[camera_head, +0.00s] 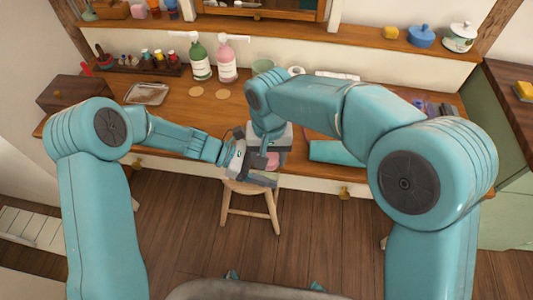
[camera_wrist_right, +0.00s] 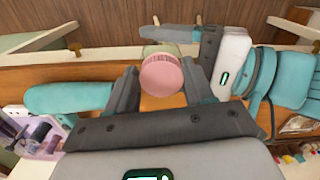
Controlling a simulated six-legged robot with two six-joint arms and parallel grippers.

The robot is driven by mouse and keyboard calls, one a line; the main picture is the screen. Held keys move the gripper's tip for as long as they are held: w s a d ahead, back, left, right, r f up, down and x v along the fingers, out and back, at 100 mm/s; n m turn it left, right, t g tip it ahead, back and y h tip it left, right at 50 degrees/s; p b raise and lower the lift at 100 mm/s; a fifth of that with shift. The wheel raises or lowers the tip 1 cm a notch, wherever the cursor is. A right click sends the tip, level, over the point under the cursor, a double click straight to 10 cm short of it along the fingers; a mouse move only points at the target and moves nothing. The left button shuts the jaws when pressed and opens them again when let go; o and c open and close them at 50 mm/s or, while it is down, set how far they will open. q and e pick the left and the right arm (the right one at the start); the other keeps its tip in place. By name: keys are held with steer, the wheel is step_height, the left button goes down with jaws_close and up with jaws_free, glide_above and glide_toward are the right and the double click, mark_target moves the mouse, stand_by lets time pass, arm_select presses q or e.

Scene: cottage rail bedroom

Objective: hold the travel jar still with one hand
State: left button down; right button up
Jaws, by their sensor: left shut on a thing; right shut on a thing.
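The travel jar's round pink lid (camera_wrist_right: 162,75) shows in the right wrist view, with a little of a pale body (camera_wrist_right: 160,49) beyond it. In the head view only a small pink part of the jar (camera_head: 272,161) shows between my grippers. My right gripper (camera_wrist_right: 143,88) comes down from above, its two dark fingers shut on the pink lid. The exact contacts are partly hidden.
A wooden stool (camera_head: 250,203) stands below my grippers at the desk's (camera_head: 180,112) front edge. A green pump bottle (camera_head: 199,60), a pink pump bottle (camera_head: 227,63) and a metal tray (camera_head: 147,93) are at the back left. A wooden box (camera_head: 73,93) stands at the left end.

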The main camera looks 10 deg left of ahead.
steer(key=n, duration=0.5)
steer(key=shift+w+d+r, duration=0.1)
steer(key=shift+w+d, duration=0.05)
steer(key=shift+w, duration=0.05)
steer(key=n, duration=0.5)
steer(key=shift+w+d, duration=0.1)
steer(key=n, duration=0.5)
steer(key=shift+w+d, duration=0.1)
steer(key=shift+w, duration=0.1)
steer(key=n, duration=0.6)
steer(key=shift+w+n, duration=0.25)
steer(key=shift+n, duration=0.05)
steer(key=shift+r, duration=0.25)
steer(key=shift+s+r, duration=0.1)
steer(key=shift+r, duration=0.8)
